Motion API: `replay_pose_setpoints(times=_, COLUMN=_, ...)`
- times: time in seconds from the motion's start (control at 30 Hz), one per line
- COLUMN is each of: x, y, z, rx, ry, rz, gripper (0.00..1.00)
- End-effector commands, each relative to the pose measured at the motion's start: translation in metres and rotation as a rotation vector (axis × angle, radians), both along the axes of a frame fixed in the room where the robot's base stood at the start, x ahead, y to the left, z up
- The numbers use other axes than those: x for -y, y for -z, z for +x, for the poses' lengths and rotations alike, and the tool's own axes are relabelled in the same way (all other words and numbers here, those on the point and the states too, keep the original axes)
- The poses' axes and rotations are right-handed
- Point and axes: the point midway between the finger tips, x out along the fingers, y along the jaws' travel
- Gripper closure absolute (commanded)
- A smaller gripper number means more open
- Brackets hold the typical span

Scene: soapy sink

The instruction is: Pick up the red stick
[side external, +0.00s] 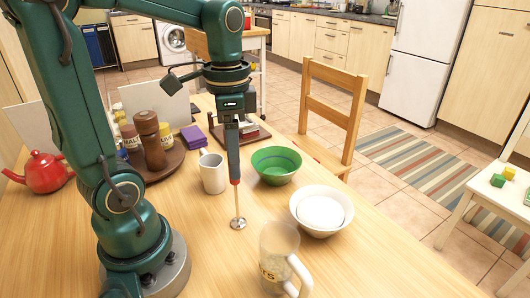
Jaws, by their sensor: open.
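My gripper (234,180) points straight down over the wooden table, between a grey-white cup and a green bowl. Directly below its narrow dark end is a short red part (235,183), with a thin upright metal rod (237,203) under it. The rod ends in a round metal disc (238,223) at the tabletop. The red part lines up with the gripper's tip; I cannot tell whether it is between the fingers or just below them. The gap between the fingers is too small to see. No other red stick shows.
The cup (213,174) is left of the rod, the green bowl (276,167) behind right. A white bowl (321,213) and a clear mug (278,262) stand to the right and front. A turntable with a pepper mill (151,143) and a red teapot (43,172) are left.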

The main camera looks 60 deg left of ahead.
Motion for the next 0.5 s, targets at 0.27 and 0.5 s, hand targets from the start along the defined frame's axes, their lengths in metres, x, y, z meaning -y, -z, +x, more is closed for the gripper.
replay_pose_setpoints(times=0.27, x=0.000, y=0.025, z=-0.001, rx=-0.004, ry=0.001, rz=-0.001, gripper=0.42)
replay_pose_setpoints(times=0.5, x=0.000, y=0.051, z=-0.001, rx=-0.003, ry=0.001, rz=0.001, gripper=0.42)
